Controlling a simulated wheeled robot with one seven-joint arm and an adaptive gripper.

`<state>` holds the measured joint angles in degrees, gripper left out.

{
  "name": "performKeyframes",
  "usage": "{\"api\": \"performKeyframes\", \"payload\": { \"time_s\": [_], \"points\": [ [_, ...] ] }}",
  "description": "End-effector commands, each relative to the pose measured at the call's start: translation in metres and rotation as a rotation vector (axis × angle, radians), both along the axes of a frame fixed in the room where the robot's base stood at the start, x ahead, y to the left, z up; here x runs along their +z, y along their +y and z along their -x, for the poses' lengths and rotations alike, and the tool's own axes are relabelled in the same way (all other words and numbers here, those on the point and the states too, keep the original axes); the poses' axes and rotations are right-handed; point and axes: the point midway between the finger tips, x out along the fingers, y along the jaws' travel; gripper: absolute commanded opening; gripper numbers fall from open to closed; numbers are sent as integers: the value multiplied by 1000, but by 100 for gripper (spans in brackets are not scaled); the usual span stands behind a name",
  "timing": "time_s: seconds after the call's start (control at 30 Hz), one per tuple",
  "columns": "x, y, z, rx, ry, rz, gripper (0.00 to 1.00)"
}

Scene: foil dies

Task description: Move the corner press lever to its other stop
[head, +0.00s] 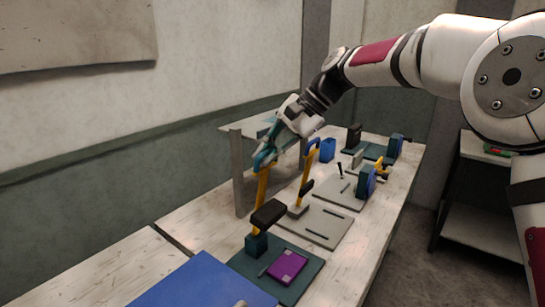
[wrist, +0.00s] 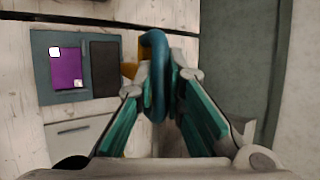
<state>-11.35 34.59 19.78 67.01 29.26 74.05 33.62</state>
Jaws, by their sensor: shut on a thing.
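The nearest press has a dark green base plate (head: 243,262), a black head block (head: 268,214) and a yellow lever (head: 263,185) standing nearly upright. Its blue handle (wrist: 157,85) lies between my fingers in the wrist view. My gripper (head: 265,158), with teal fingers, is shut on this handle and hides part of it in the head view. In the wrist view my gripper (wrist: 168,95) is at the handle, with a bit of yellow lever beside it. A purple card (head: 287,265) with pale corner marks lies on the base plate, beside the head block. No label shows which press is the corner one.
A second press with a yellow lever and blue handle (head: 312,150) stands just behind on a grey plate (head: 318,223). A grey shelf frame (head: 239,175) is close on the left. A blue mat (head: 195,285) lies in front.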

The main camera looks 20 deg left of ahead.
Motion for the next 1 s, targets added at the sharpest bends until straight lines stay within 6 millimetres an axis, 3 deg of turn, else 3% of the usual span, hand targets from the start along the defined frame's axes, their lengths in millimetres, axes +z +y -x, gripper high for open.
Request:
{"api": "performKeyframes", "payload": {
  "time_s": [0.47,0.5,0.6,1.0],
  "points": [
    [2,3,-2,-1,-6,-7,0],
    [2,3,-2,-2,-7,-7,12],
    [2,3,-2,-2,-5,-7,31],
    [0,1,-1,-1,0,-2,31]
  ]
}}
